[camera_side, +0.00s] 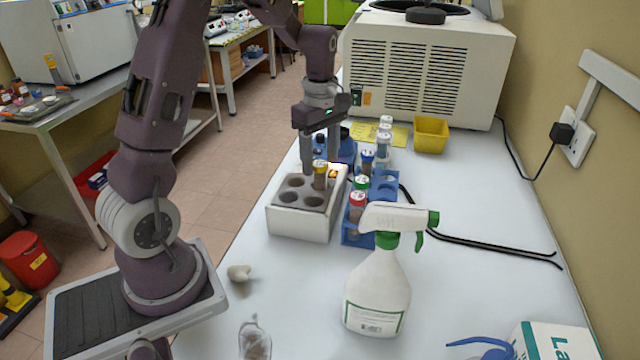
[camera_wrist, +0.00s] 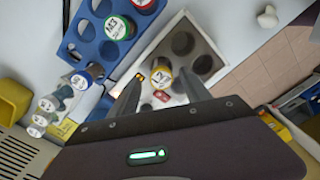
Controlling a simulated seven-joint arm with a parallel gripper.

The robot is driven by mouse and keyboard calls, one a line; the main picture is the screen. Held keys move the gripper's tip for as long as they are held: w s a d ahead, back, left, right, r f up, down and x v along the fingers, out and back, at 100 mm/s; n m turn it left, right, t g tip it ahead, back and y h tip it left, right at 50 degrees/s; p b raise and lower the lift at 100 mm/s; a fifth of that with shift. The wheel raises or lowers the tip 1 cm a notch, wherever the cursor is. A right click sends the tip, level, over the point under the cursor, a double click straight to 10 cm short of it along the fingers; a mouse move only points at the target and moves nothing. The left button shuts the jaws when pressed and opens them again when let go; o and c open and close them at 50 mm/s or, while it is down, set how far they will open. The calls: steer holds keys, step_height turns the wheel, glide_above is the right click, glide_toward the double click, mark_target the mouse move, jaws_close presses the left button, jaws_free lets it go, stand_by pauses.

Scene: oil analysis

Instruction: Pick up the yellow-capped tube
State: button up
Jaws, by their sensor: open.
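The yellow-capped tube (camera_side: 320,174) stands upright in a hole of the white block with a grey top (camera_side: 289,222). In the wrist view the yellow-capped tube (camera_wrist: 161,74) shows from above, its cap marked with writing. My gripper (camera_side: 320,165) is open, with its fingers pointing down at the tube. In the wrist view my gripper (camera_wrist: 160,95) has one finger on each side of the tube, with gaps between. Whether either finger touches the tube cannot be told. The tube's lower part is hidden in the block.
A blue rack (camera_side: 350,236) beside the block holds red-, green- and blue-capped tubes (camera_side: 356,206). A spray bottle (camera_side: 378,290) stands in front. A yellow bin (camera_side: 431,134) and a large white machine (camera_side: 425,70) are behind.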

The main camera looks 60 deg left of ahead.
step_height(320, 180, down, 4)
steer(key=shift+s+d+r, duration=0.1)
steer(key=shift+d+r, duration=0.05)
jaws_close()
step_height(320, 180, up, 10)
steer(key=shift+r, duration=0.1)
stand_by(0.4)
